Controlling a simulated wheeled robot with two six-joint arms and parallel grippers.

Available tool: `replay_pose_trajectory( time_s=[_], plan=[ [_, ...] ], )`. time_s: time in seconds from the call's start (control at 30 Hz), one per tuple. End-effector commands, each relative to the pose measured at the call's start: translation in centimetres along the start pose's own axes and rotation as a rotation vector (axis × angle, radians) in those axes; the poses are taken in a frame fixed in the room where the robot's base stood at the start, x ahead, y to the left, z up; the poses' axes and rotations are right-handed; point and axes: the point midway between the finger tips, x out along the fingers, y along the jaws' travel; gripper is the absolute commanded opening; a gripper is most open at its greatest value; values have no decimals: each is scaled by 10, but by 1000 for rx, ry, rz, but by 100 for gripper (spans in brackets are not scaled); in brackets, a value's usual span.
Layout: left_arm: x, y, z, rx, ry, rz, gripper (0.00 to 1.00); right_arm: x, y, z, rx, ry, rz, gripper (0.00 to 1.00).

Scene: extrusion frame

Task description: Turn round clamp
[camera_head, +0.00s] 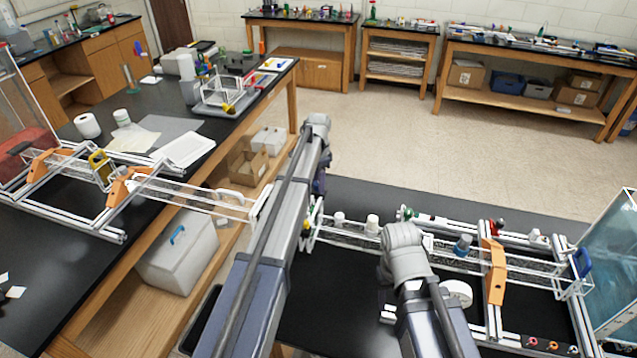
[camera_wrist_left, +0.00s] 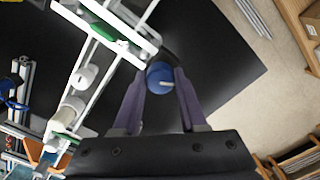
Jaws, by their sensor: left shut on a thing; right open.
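A blue round clamp (camera_wrist_left: 160,78) with a pale line on its face sits between the tips of my left gripper (camera_wrist_left: 161,72) in the left wrist view. The purple fingers are shut on its sides. In the head view my left arm reaches up the middle, and only part of the dark purple left gripper (camera_head: 321,178) shows behind it. The clamp cannot be made out there. The light metal extrusion frame (camera_wrist_left: 120,62) runs diagonally just left of the clamp in the wrist view. Whether the clamp touches the frame is unclear. My right gripper is hidden behind its arm.
On the right-hand black table, the frame (camera_head: 535,258) carries an orange bracket (camera_head: 494,270) and a blue-capped part (camera_head: 463,245). A white cylinder (camera_head: 372,225) stands near my right arm. A white ring (camera_head: 457,292) lies beside that arm. Another bench with a similar frame (camera_head: 75,212) stands left.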

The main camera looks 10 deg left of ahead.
Motion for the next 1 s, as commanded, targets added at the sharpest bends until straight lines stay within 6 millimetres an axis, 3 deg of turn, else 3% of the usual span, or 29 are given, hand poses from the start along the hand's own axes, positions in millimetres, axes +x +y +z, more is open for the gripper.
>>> replay_pose_trajectory(
  time_s=[0.37,0.4,0.63,1.0],
  plan=[
    [0,0,0,3,0,0,0,0,0,0,0,0,0,50],
    [0,0,0,3,0,0,45,0,0,0,0,0,0,50],
    [0,0,0,3,0,0,71,0,0,0,0,0,0,50],
    [-3,0,0,2,0,0,72,-3,0,0,0,0,0,50]
  ],
)
